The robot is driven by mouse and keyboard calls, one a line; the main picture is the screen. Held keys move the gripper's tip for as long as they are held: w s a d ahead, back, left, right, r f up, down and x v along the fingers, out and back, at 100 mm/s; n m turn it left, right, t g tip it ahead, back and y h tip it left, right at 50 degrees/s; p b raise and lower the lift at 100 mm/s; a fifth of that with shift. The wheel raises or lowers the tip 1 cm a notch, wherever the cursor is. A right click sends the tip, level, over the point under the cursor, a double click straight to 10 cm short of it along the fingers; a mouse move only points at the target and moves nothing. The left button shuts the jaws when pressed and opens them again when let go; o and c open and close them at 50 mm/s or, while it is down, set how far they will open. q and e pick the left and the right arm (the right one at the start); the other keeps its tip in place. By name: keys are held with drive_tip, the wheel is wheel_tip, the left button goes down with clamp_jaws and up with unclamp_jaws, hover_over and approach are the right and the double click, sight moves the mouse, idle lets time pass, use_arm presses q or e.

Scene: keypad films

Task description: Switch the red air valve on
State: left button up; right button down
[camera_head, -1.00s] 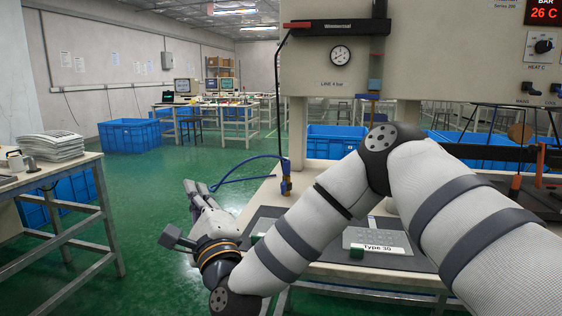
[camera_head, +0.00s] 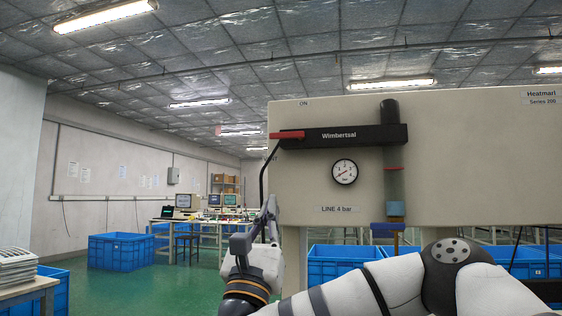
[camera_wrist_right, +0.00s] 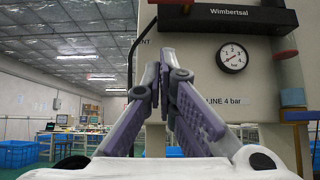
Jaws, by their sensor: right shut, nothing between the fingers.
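The red air valve handle (camera_head: 287,135) lies horizontal at the left end of the black Wimbertsal unit (camera_head: 345,137) on the beige panel. An ON label (camera_head: 304,103) is above it. Part of the red handle (camera_wrist_right: 172,2) shows at the top edge of the right wrist view. My right gripper (camera_head: 269,205) is below and slightly left of the handle, apart from it, with fingers pointing up. In the right wrist view its fingers (camera_wrist_right: 163,65) are shut and empty. My left gripper is in neither view now.
A round gauge (camera_head: 344,171) and a LINE 4 bar label (camera_head: 338,209) are on the panel (camera_head: 450,170). A black hose (camera_head: 263,180) hangs from the valve's left end, close to my right gripper. Blue crates (camera_head: 118,250) stand on the floor behind.

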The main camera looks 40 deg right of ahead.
sight(288, 137)
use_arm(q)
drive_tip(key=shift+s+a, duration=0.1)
use_arm(e)
drive_tip(key=shift+s+a, duration=0.15)
drive_tip(key=shift+r, duration=0.1)
